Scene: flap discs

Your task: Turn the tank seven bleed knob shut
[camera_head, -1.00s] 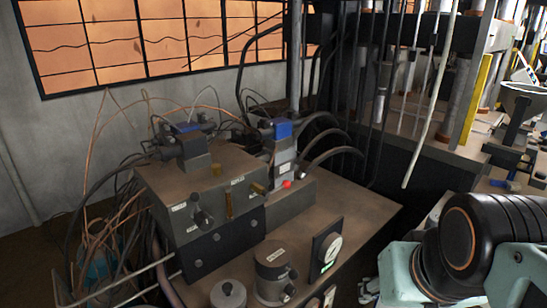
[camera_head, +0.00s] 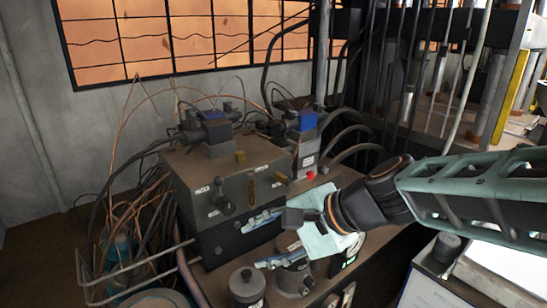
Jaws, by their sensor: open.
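A grey hydraulic block (camera_head: 180,165) carries small white labels, too small to read, so I cannot tell which knob belongs to tank seven. A black knob (camera_head: 223,203) stands on its front face. My gripper (camera_head: 250,247) reaches in from the right with its two fingers apart and nothing between them. It is in front of the block's dark lower face, below and right of that knob, with no clear contact. A grey cylinder (camera_head: 291,280) with a dark side fitting is partly hidden behind the lower finger. A shorter cylinder with a top knob (camera_head: 247,285) stands left of it.
A valve with a blue cap (camera_head: 303,122) and a red button (camera_head: 311,176) stands behind the gripper. Loose wires and a bent metal rail (camera_head: 135,292) crowd the left side. Hoses and pipes fill the back.

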